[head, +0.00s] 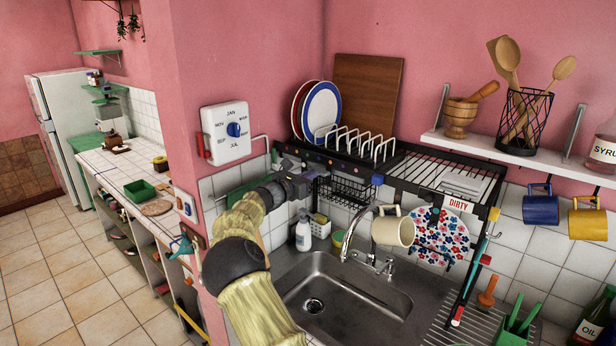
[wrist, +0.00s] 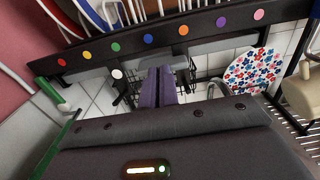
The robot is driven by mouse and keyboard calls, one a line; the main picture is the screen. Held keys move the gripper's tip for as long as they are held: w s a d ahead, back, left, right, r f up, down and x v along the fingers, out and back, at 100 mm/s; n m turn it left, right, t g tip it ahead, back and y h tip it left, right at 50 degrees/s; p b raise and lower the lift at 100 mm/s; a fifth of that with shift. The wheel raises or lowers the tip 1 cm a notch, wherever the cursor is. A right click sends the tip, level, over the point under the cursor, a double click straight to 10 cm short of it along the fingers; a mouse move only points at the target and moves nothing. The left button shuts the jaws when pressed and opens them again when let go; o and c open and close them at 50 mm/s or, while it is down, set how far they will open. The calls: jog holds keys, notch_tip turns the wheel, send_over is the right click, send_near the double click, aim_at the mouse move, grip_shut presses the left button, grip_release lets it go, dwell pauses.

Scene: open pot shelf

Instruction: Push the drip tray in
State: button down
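I cannot surely pick out the drip tray. A pale grey flat piece (head: 466,186) lies on the right part of the black dish rack (head: 425,172), above a "DIRTY" label; I cannot tell whether it is the tray. The space under the rack's left end is partly hidden by my arm. My gripper (head: 306,184) is at the rack's left front, near the black wire basket. In the wrist view its purple fingers (wrist: 159,87) are together with nothing visible between them, below the rack's rail with coloured dots (wrist: 148,39). I cannot tell whether they touch anything.
Plates (head: 321,106) stand at the rack's left end. A cream mug (head: 393,231) and a flowered plate (head: 438,240) hang below it. The faucet (head: 350,232) rises from the sink (head: 345,300). A white dial box (head: 226,132) is on the wall at left.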

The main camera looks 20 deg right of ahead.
jog(key=b+v, duration=0.4)
jog(key=v, duration=1)
jog(key=shift+b, duration=0.4)
jog(key=s+d+f+m+g+y, duration=0.3)
jog(key=s+d+f+m+y, duration=0.15)
jog(key=s+f, duration=0.2)
jog(key=s+d+f+m+g+y, duration=0.2)
jog(key=s+d+f+m+y, duration=0.1)
jog(key=s+f+m, duration=0.4)
jog(key=s+a+f+m+y, duration=0.2)
jog(key=s+a+m, duration=0.2)
jog(key=s, duration=0.4)
jog(key=s+a+f+m+y, duration=0.2)
jog(key=s+a+m+y, duration=0.1)
jog(key=s, duration=0.5)
jog(key=s+a+f+m+g+y, duration=0.1)
jog(key=s+a+f+m+y, duration=0.1)
jog(key=s+a+m, duration=0.3)
jog(key=s+a+y, duration=0.1)
jog(key=s, duration=0.2)
jog(key=shift+s+f, duration=0.25)
jog(key=shift+f, duration=0.1)
